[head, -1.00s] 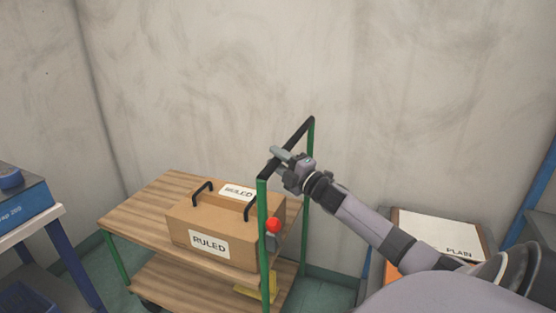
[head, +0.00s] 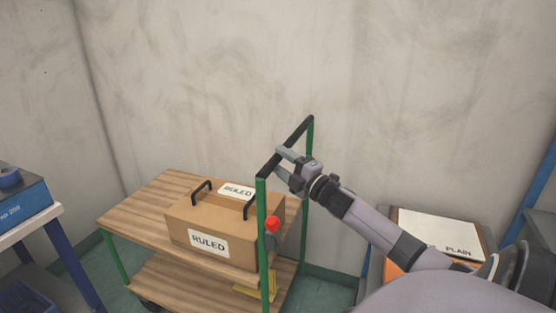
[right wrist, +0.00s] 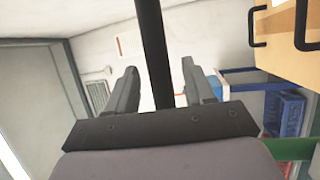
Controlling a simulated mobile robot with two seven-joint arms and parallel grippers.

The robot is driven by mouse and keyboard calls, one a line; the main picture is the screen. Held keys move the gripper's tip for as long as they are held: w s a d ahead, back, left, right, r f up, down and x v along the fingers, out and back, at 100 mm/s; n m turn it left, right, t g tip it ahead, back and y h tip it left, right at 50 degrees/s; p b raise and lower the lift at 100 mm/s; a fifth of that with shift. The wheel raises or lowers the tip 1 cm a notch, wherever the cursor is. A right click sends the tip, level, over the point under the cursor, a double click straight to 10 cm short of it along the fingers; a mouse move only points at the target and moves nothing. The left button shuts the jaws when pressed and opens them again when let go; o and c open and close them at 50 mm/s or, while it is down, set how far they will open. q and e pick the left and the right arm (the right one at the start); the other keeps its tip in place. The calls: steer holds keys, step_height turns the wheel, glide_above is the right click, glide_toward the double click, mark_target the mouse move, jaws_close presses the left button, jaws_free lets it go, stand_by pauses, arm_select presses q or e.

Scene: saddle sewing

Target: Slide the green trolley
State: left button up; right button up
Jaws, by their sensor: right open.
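The green trolley (head: 263,240) stands against the wall in the head view, with wooden decks (head: 140,212) and a green frame. Its black push handle (head: 297,136) runs across the top of the frame's right end. My right gripper (head: 281,160) is at this handle with its fingers open. In the right wrist view the black handle bar (right wrist: 155,50) passes between the two open fingers (right wrist: 157,90), with gaps on both sides. A cardboard box (head: 185,225) labelled RULED, with two black handles, sits on the upper deck. My left gripper is not in view.
A table with a blue box (head: 25,205) stands at the left. A box labelled PLAIN (head: 440,235) is at the right. Green floor shows around the trolley.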

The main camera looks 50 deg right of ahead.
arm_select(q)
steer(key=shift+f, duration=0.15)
arm_select(e)
steer(key=shift+s+f, duration=0.25)
steer(key=shift+s, duration=1)
steer(key=shift+s+f, duration=0.25)
steer(key=shift+s, duration=0.95)
